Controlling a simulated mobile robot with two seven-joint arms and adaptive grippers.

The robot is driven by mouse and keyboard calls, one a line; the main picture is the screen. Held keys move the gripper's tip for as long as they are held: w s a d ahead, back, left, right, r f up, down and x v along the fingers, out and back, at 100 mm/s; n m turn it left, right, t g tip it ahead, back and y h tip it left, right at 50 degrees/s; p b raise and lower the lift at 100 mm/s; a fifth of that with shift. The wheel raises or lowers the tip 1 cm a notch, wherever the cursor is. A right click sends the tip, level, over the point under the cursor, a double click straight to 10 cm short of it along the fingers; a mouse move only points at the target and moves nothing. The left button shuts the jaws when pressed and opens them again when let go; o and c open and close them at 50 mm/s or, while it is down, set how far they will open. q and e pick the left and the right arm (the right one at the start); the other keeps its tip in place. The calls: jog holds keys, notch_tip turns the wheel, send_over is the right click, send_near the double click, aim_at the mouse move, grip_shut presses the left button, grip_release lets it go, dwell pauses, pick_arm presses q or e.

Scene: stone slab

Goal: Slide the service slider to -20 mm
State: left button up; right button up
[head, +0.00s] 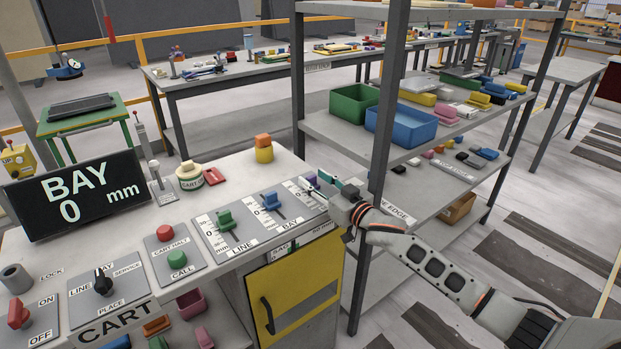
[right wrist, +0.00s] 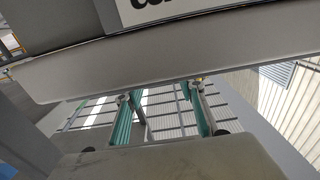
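The slider panel has a green slider knob (head: 225,219) marked LINE, a blue slider knob (head: 271,201) marked BAY, and a third slider with a purple knob (head: 311,180). The third slider's label and part of its track are hidden by my right gripper. My right gripper (head: 326,184), with teal fingers, is at the panel's right end, close to the purple knob; I cannot tell whether it touches. In the right wrist view its two fingers (right wrist: 163,110) are apart, with nothing seen between them. The display (head: 72,196) reads BAY 0 mm. My left gripper is not in view.
A black selector knob (head: 102,282) and red and green cart buttons (head: 165,233) are left of the sliders. A grey shelf rack (head: 385,100) with bins stands just behind my right arm. A yellow cabinet door (head: 295,290) is below the panel.

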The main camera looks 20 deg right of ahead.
jog(key=shift+x, duration=0.85)
jog(key=shift+w, duration=0.25)
grip_shut()
jog(key=shift+r+p+v, duration=0.2)
jog(key=shift+p+v, duration=0.65)
jog(key=shift+v, duration=0.15)
jog(key=shift+s+d+f, duration=0.1)
jog(key=shift+s, duration=0.4)
jog(key=shift+f, duration=0.1)
grip_release()
